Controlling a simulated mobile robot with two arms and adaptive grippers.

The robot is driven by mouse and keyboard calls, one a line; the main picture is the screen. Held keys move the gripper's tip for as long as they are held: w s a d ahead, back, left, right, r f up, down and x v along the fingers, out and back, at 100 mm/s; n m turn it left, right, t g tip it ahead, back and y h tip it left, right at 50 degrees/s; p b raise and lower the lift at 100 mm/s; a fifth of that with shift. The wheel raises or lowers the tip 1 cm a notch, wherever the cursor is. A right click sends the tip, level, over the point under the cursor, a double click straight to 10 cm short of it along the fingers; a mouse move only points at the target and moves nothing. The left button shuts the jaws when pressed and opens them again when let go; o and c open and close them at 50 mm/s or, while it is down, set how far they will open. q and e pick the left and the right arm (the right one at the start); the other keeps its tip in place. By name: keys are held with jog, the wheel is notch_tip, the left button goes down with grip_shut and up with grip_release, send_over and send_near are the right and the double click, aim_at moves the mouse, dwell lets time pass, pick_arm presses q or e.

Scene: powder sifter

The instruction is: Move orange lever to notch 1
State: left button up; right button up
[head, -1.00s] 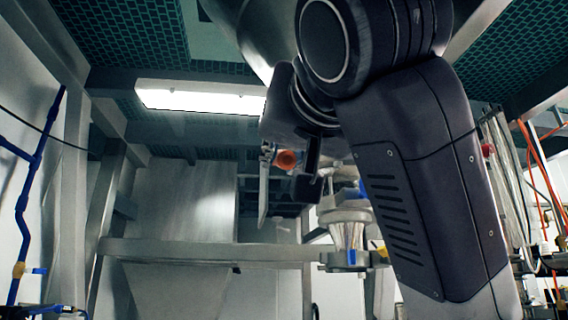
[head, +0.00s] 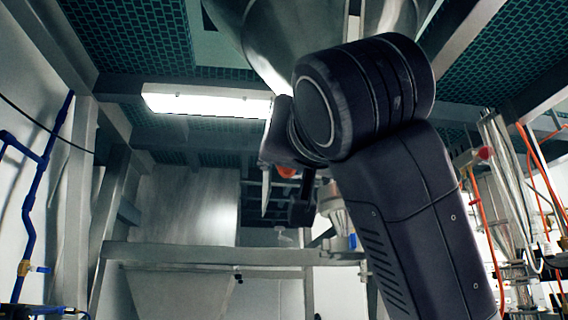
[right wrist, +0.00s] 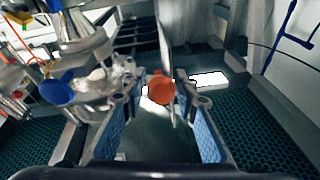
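The orange lever's round knob (right wrist: 160,90) shows in the middle of the right wrist view, in front of a thin upright metal plate (right wrist: 166,50). My right gripper (right wrist: 160,105) is open, with its blue-padded fingers apart on the left and right of the knob in that view. I cannot tell whether the knob is fully between the fingertips. In the head view the orange knob (head: 287,172) is partly hidden behind my right gripper, and the plate (head: 266,190) hangs to its left. The notches cannot be made out. My left gripper is not in view.
A large metal funnel (head: 270,45) is overhead. A grey beam (head: 200,253) crosses below the lever. A blue knob (right wrist: 60,92) and metal fittings lie left in the wrist view. Blue pipes (head: 25,205) run along the left wall; orange hoses (head: 540,170) hang at right.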

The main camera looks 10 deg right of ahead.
jog(key=shift+o, duration=0.6)
jog(key=shift+s, duration=0.1)
jog(key=v, duration=1.1)
jog(key=shift+s, duration=0.45)
jog(key=shift+f, duration=0.1)
